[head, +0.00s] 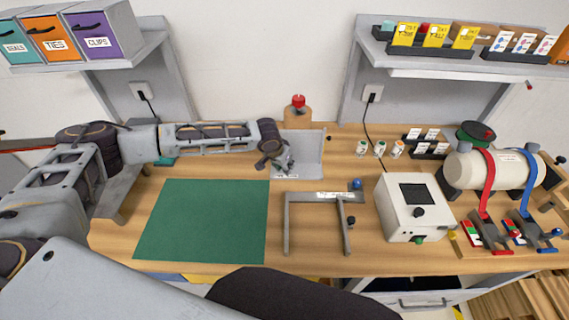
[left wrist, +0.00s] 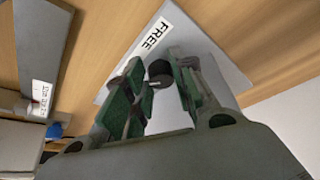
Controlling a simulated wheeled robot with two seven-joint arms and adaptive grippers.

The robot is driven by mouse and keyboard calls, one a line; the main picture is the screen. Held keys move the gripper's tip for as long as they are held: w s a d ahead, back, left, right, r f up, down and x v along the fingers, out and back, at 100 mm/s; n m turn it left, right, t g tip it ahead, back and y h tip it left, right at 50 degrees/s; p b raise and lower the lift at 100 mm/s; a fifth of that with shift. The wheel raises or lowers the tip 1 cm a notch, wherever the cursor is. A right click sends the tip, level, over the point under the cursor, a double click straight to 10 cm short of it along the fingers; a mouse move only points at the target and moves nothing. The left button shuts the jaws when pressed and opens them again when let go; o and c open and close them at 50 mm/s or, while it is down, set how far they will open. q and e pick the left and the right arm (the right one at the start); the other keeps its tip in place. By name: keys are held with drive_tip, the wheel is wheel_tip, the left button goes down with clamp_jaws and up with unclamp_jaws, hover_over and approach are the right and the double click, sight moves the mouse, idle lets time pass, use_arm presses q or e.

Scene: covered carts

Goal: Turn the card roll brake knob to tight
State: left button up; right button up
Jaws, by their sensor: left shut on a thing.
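A small dark round knob (left wrist: 159,72) stands on a grey plate (left wrist: 222,72) in the left wrist view. A white label reading FREE (left wrist: 154,38) is on the plate beside it. My left gripper (left wrist: 158,86) has its green-padded fingers on both sides of the knob and is shut on it. In the head view my left gripper (head: 284,164) is at the grey bracket (head: 310,150), and its hand hides the knob there. A pale mark shows on the knob, too small to read its direction. My right gripper is not in view.
The green mat (head: 205,220) is clear.

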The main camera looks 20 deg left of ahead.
use_arm(q)
drive_tip(key=shift+m+p, duration=0.3)
drive_tip(key=shift+p, duration=0.05)
drive_tip(key=shift+a+m+p, duration=0.1)
drive_tip(key=shift+m+p, duration=0.3)
drive_tip(key=shift+p, duration=0.25)
drive_tip(key=shift+m+h+p, duration=0.4)
drive_tip(key=shift+p, duration=0.05)
drive_tip(key=shift+a+m+g+p, duration=0.1)
drive_tip(key=shift+m+g+p, duration=0.2)
drive_tip(key=shift+m+p, duration=0.35)
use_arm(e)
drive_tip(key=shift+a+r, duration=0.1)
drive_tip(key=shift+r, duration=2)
use_arm(q)
drive_tip(key=o, duration=0.9)
drive_tip(key=shift+o, duration=0.6)
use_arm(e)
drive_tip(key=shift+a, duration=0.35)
